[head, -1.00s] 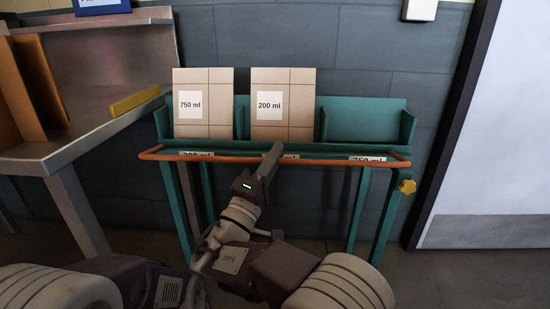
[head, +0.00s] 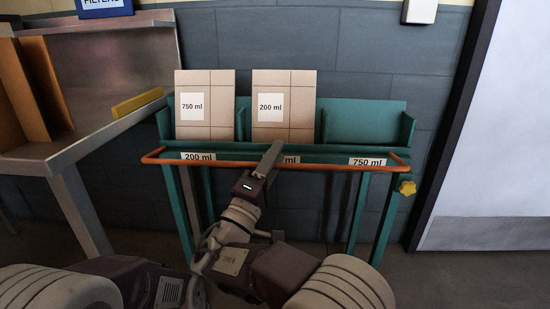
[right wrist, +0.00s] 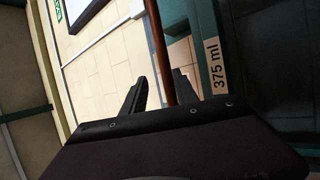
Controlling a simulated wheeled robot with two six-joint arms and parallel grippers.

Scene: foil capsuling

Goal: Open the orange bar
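The orange bar (head: 330,164) runs along the front of the teal rack (head: 365,121), across its label strip, with its ends bent back towards the rack's sides. My right gripper (head: 271,155) is at the middle of the bar in the head view, hiding part of the middle label. In the right wrist view its two dark fingers (right wrist: 159,84) are apart. The bar (right wrist: 158,45) runs lengthwise between them there; I cannot tell whether either finger touches it. My left gripper is not in view.
Two cartons, marked 750 ml (head: 208,128) and 200 ml (head: 287,130), stand in the rack; its right bay is empty. A yellow knob (head: 407,187) is at the rack's right side. A metal table (head: 30,158) stands left, a door (head: 490,130) right.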

